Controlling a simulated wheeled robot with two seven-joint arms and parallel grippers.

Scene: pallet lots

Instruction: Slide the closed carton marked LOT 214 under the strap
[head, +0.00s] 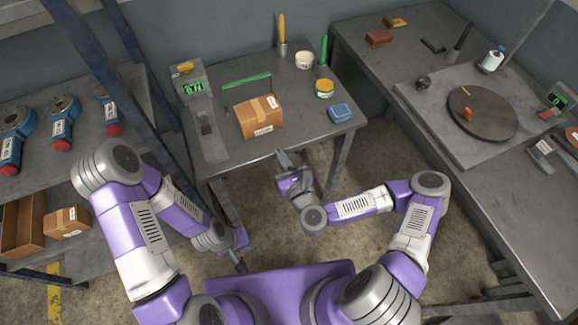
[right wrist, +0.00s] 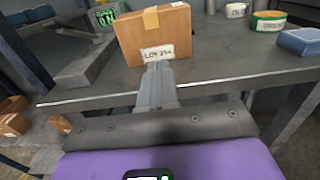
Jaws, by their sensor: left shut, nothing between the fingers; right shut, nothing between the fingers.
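The closed brown carton marked LOT 214 (head: 258,120) sits on the grey table, tape on top; its label also shows on the carton in the right wrist view (right wrist: 150,30). The green strap (head: 246,80) spans just behind the carton, which stands in front of it. My right gripper (head: 281,154) is shut and empty at the table's front edge, pointing at the carton's label side. In the right wrist view its fingers (right wrist: 158,72) are just below the label; contact cannot be told. My left gripper (head: 240,266) is shut and empty, low beside my base, away from the table.
A scale (head: 194,88) stands left of the carton. A blue box (head: 341,112), a round tin (head: 324,88) and a white tub (head: 304,60) stand to its right and behind. A shelf post (head: 140,85) rises at the left. Another carton (head: 67,221) is on the lower shelf.

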